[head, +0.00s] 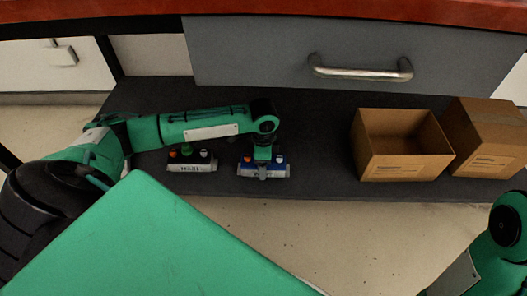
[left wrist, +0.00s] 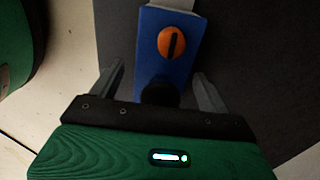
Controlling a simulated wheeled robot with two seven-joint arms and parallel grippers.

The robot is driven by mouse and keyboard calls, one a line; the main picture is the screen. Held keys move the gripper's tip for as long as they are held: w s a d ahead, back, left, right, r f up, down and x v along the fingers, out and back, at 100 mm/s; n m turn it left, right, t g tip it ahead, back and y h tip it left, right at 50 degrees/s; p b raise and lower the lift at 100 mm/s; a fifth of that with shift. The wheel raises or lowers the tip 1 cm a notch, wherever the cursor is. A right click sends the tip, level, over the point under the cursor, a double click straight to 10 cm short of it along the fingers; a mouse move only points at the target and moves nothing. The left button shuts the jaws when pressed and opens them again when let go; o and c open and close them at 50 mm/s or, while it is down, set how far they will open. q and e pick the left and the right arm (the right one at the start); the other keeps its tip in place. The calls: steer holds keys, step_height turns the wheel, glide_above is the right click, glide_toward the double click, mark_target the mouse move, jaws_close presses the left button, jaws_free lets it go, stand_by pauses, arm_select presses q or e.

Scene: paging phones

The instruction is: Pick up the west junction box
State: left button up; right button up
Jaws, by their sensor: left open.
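A blue junction box (head: 247,170) with a pale front label and small coloured knobs sits on the dark shelf. My left gripper (head: 263,172) points down over its middle, with part of the box hidden behind it. In the left wrist view the blue box (left wrist: 180,68) shows an orange knob and a black knob, and lies between the two spread fingers of my left gripper (left wrist: 160,90). A second, dark junction box (head: 190,163) with a white label sits just left of the blue one. I cannot read either label surely. My right gripper is out of view.
An open, empty-looking cardboard box (head: 390,169) stands on the shelf (head: 318,150) to the right, beside a closed carton (head: 490,140). A grey drawer (head: 260,50) with a metal handle (head: 360,72) is behind and above. Bare shelf lies between the blue box and the cardboard box.

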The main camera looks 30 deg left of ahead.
arm_select(q)
steer(key=c, duration=1.1)
steer(key=shift+c, duration=0.3)
steer(key=shift+r, duration=0.15)
